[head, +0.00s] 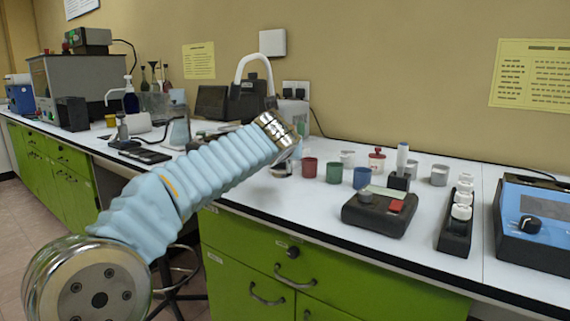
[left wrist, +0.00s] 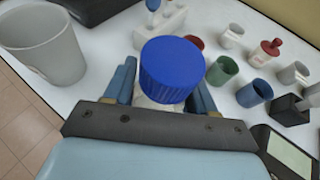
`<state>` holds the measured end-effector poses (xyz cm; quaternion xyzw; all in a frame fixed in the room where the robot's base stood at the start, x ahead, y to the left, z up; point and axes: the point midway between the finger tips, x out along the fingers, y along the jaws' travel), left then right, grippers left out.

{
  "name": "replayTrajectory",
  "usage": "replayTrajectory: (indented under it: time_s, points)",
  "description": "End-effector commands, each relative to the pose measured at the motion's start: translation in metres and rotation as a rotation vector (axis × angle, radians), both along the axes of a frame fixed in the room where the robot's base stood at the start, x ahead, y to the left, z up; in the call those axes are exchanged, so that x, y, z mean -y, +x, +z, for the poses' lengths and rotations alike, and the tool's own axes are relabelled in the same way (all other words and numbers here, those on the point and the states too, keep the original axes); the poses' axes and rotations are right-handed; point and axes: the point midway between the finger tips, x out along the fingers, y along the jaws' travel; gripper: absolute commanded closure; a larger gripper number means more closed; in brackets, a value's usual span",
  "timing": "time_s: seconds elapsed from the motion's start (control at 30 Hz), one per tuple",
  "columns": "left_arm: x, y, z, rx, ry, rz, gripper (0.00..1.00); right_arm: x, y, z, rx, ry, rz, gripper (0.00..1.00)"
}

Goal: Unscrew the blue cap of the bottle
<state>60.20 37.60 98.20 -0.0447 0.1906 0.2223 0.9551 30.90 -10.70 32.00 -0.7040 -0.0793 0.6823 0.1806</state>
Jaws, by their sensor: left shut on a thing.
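The blue cap (left wrist: 172,68) is large and ribbed in the left wrist view, seen from above. It sits on the bottle (left wrist: 150,103), of which only a pale strip shows below the cap. My left gripper (left wrist: 163,88) has one finger on each side of the bottle, just under the cap, and is shut on the bottle. The cap hides the fingertips' contact and most of the bottle. In the head view my left arm reaches over the bench and hides the bottle and most of the gripper. My right gripper is in neither view.
A grey beaker (left wrist: 42,45) stands left of the bottle and a white rack (left wrist: 160,25) behind it. Red (head: 309,167), green (head: 334,173) and blue (head: 361,178) cups stand on the bench. A dark device (head: 378,216) is near the front edge.

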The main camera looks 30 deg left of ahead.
Motion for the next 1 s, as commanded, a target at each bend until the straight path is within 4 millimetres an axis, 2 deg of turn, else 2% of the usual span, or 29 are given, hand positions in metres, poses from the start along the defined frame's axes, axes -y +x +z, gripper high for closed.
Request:
replayTrajectory:
  time_s: [0.03, 0.1, 0.3, 0.43, 0.6, 0.9, 0.93, 1.0]
  points:
    - [0.003, -0.011, 0.018, 0.008, -0.002, -0.002, 0.82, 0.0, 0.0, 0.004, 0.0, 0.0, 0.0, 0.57]
    - [0.007, -0.026, 0.036, 0.008, -0.002, -0.003, 0.82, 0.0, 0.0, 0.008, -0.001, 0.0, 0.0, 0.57]
    - [0.019, -0.076, 0.056, 0.005, 0.0, -0.002, 0.82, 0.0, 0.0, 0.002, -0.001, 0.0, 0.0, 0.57]
    - [0.025, -0.097, 0.065, 0.003, 0.001, -0.002, 0.82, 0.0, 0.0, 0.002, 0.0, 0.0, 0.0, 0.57]
    - [0.029, -0.111, 0.071, 0.002, 0.002, -0.001, 0.82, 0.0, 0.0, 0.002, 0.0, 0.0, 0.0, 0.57]
    - [0.029, -0.113, 0.072, 0.001, 0.002, 0.0, 0.82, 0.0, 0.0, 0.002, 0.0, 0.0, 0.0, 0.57]
    - [0.029, -0.113, 0.072, 0.001, 0.002, 0.0, 0.49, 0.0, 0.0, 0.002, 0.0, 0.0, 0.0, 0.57]
    - [0.029, -0.113, 0.072, 0.002, 0.001, -0.001, 0.6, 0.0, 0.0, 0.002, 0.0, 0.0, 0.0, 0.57]
